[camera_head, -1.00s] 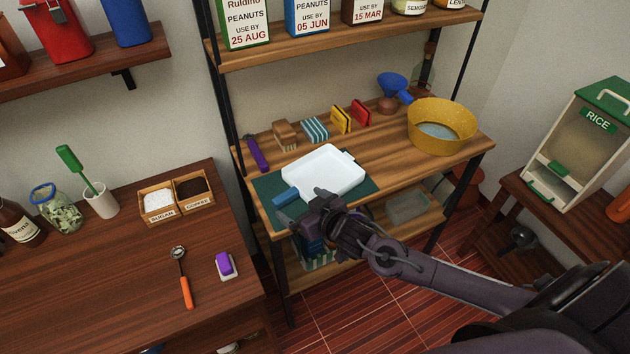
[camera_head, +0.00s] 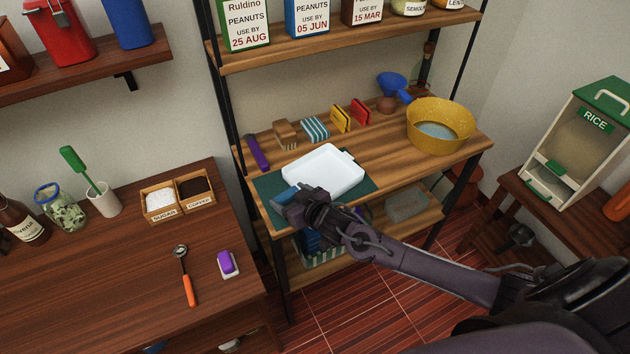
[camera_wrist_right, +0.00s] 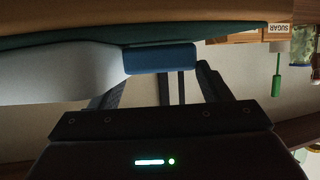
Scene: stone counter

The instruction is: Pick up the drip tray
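The drip tray (camera_head: 325,170) is a shallow white tray with a blue handle at its near left end. It lies on a dark green mat (camera_head: 262,187) on the wooden shelf top. My right gripper (camera_head: 283,198) is at the handle end and covers much of the handle in the head view. In the right wrist view, the blue handle (camera_wrist_right: 160,58) is just beyond the fingers of my right gripper (camera_wrist_right: 158,85), with the white tray body (camera_wrist_right: 60,75) to its left. The fingers are apart, with nothing visibly clamped between them. My left gripper is not in view.
A yellow pot (camera_head: 440,125) stands right of the tray. A purple-handled item (camera_head: 257,152), a brush (camera_head: 285,134) and several small items line the shelf's back. An upper shelf (camera_head: 350,42) with packets hangs above. A dark counter (camera_head: 110,265) is at left.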

